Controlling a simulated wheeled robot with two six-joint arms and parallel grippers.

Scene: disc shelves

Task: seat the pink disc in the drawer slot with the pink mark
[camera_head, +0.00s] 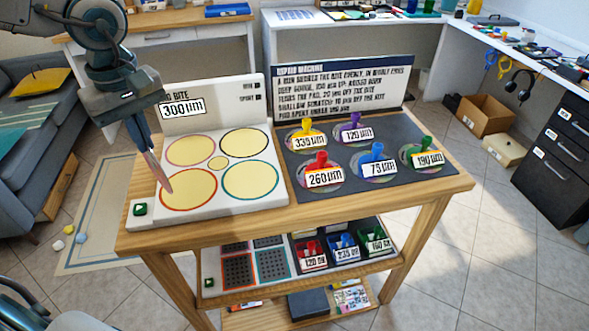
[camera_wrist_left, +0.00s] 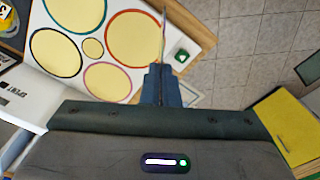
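The nearest match is a pink-ringed yellow pad (camera_head: 191,150) on the white board (camera_head: 250,205), also in the left wrist view (camera_wrist_left: 108,82). Several discs with coloured handles stand on the dark panel: yellow (camera_head: 307,130), purple (camera_head: 354,122), red (camera_head: 319,165), blue (camera_head: 374,157) and green (camera_head: 425,146). My left gripper (camera_head: 158,172) points down over the board's left edge, near the red-ringed pad (camera_head: 188,189). My right gripper is out of view.
A lower shelf holds dark gridded pads (camera_head: 238,270) and bins with red, blue and green handles (camera_head: 345,248). Text panels (camera_head: 345,85) stand behind the bench top. A sofa (camera_head: 40,125) is at left; black drawers (camera_head: 560,150) are at right. Floor right of the bench is open.

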